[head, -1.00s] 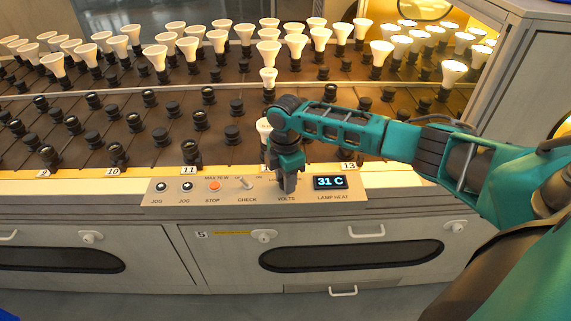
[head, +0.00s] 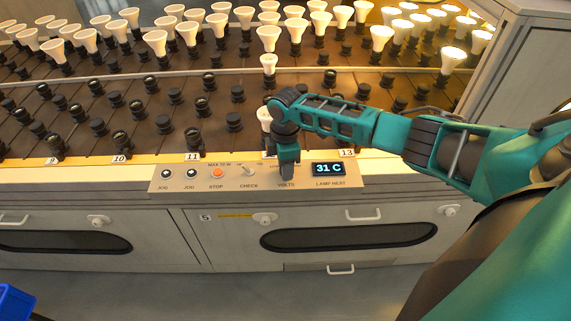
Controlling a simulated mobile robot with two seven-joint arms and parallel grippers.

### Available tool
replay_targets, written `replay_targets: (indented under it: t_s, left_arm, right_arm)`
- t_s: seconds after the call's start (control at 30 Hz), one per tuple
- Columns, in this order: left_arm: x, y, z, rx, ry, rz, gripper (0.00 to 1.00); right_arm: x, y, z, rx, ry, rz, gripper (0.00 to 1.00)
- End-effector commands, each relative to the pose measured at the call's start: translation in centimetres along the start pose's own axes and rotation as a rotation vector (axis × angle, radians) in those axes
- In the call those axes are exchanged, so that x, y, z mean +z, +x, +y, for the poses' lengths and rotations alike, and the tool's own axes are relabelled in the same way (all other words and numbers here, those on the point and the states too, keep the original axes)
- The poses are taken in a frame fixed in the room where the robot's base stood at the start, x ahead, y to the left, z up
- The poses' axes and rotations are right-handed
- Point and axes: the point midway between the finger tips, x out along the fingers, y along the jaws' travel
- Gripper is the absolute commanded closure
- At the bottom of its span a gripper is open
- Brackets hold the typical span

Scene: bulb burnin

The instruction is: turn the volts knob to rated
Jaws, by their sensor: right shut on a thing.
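My right gripper (head: 288,172) points down at the control panel (head: 205,184), right at the spot labelled VOLTS. The lamp heat display (head: 328,169) just right of the gripper reads 31 C. The check switch (head: 249,170) sits just left of the gripper. My left gripper is not in view.
A red stop button (head: 218,172) and two black jog buttons (head: 166,173) are on the panel's left part. Behind it, rows of sockets and white bulbs (head: 268,62) fill the brown deck, several lit at right. A blue bin (head: 14,302) stands at bottom left.

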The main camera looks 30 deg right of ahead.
Motion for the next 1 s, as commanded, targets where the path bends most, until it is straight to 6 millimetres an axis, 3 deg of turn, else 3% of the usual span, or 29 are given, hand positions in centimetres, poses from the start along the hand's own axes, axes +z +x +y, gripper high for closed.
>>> replay_targets:
  t_s: [0.3,0.57,0.73,1.0]
  left_arm:
    - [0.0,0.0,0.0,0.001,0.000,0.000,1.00]
    - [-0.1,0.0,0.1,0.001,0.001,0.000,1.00]
    - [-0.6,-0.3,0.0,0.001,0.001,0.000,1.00]
    - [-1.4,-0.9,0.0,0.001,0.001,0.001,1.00]
  right_arm:
    - [0.0,0.0,0.0,0.000,-0.001,-0.001,0.39]
    - [0.0,-0.3,0.0,0.001,-0.001,0.000,0.39]
    - [0.0,-2.5,0.1,0.003,-0.002,0.001,0.39]
    - [0.0,-8.5,0.1,0.004,-0.003,0.001,0.39]
